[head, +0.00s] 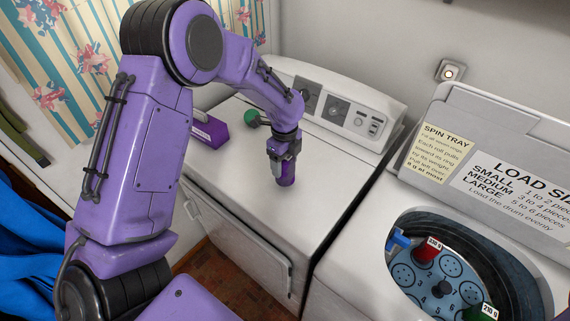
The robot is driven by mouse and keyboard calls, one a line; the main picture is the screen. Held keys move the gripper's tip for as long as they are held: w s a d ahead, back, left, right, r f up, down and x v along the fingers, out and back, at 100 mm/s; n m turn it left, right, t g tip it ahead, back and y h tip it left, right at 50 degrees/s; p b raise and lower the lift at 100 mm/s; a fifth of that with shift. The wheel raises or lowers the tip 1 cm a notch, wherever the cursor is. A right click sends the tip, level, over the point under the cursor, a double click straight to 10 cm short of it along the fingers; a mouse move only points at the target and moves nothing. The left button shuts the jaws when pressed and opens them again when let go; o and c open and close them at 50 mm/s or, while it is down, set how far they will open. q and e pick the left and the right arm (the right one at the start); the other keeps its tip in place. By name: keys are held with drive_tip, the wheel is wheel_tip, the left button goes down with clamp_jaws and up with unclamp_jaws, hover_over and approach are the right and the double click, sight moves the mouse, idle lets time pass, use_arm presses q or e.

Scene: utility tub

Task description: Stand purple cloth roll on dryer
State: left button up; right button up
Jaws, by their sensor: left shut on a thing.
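My left gripper (281,157) reaches in from the left over the white dryer (235,185). It points down and is shut on the purple cloth roll (287,177). The roll is roughly upright, with its upper part hidden by the fingers. Its lower end is at or just above the dryer top; I cannot tell if it touches. My right gripper is not in view.
A purple box (212,133) and a green object (252,118) are on the dryer behind my arm. The control panel (335,103) rises at the back. At right, the open washer tub holds a numbered tray (405,275) with a red roll (426,252) and a green roll (480,312).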

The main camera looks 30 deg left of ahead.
use_arm(q)
drive_tip(key=shift+s+f, duration=0.5)
drive_tip(key=shift+f, duration=0.35)
drive_tip(key=shift+w+f, duration=0.3)
drive_tip(key=o, duration=1.2)
drive_tip(key=shift+d, duration=0.1)
drive_tip(key=shift+o, duration=1)
drive_tip(key=shift+s+r, duration=0.1)
drive_tip(key=shift+s, duration=0.1)
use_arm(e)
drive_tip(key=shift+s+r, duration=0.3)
use_arm(q)
drive_tip(key=shift+w+r, duration=0.15)
drive_tip(key=shift+r, duration=0.15)
wheel_tip(320, 180, up, 11)
drive_tip(key=b, duration=0.3)
drive_tip(key=shift+f, duration=0.1)
drive_tip(key=shift+r, duration=0.3)
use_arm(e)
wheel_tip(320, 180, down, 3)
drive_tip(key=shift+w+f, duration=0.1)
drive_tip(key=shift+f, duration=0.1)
